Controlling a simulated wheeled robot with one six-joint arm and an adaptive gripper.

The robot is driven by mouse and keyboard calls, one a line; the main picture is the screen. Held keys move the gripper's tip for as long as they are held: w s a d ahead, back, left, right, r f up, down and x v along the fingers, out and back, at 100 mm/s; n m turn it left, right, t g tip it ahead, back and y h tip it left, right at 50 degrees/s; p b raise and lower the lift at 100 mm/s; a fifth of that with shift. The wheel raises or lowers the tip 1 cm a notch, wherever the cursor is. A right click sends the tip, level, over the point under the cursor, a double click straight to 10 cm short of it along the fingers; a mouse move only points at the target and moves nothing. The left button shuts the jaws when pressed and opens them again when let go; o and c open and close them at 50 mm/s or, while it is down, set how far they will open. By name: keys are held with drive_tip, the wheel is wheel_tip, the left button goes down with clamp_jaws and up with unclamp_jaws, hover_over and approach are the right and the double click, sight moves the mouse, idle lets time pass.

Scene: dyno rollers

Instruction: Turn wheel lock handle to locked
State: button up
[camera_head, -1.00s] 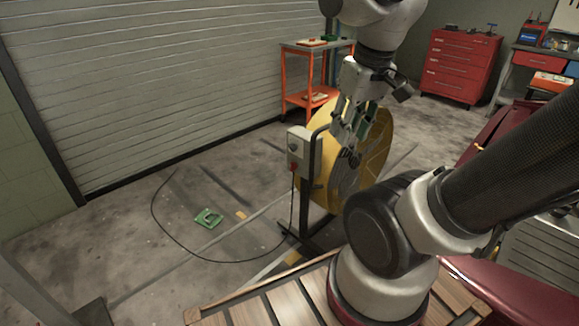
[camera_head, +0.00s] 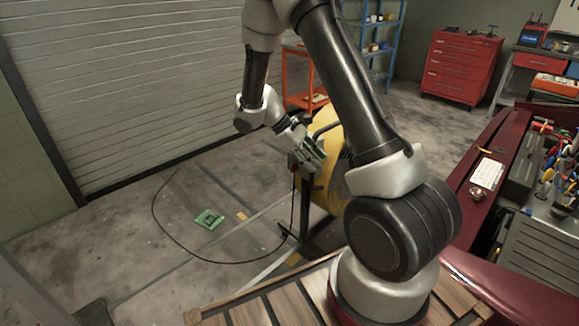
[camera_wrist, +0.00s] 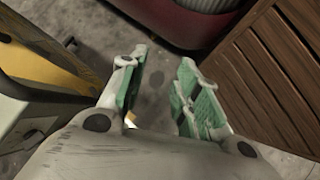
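My gripper (camera_head: 312,153) is in front of the grey control box on a dark stand (camera_head: 307,228), and hides most of that box. In the wrist view my gripper (camera_wrist: 158,80) is open, with green pads apart and only bare floor between them. A pale box part (camera_wrist: 18,118) with a dark round spot lies left of the fingers there. I cannot make out the lock handle or its position.
A black cable (camera_head: 190,253) loops over the floor near a green object (camera_head: 209,218). A wooden slatted surface (camera_head: 270,305) is below my arm. A dark red rounded body (camera_head: 490,160) with tools is at the right. The floor by the shutter is open.

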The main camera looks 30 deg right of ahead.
drive_tip(key=w+d+f+n+t+h, duration=0.1)
drive_tip(key=w+f+n+h, duration=0.2)
drive_tip(key=f, duration=0.4)
drive_tip(key=w+f+n+t+h, duration=0.1)
drive_tip(key=w+f+n, duration=0.2)
drive_tip(key=w+f, duration=0.35)
drive_tip(key=n+t+h, duration=0.2)
drive_tip(key=n+t, duration=0.5)
drive_tip(key=n, duration=0.1)
approach(294, 167)
drive_tip(key=x, duration=0.4)
drive_tip(key=r+x, duration=0.1)
drive_tip(key=x, duration=0.2)
drive_tip(key=shift+w+d+f, duration=0.1)
drive_tip(key=shift+w+d, duration=0.05)
drive_tip(key=shift+w, duration=0.25)
clamp_jaws()
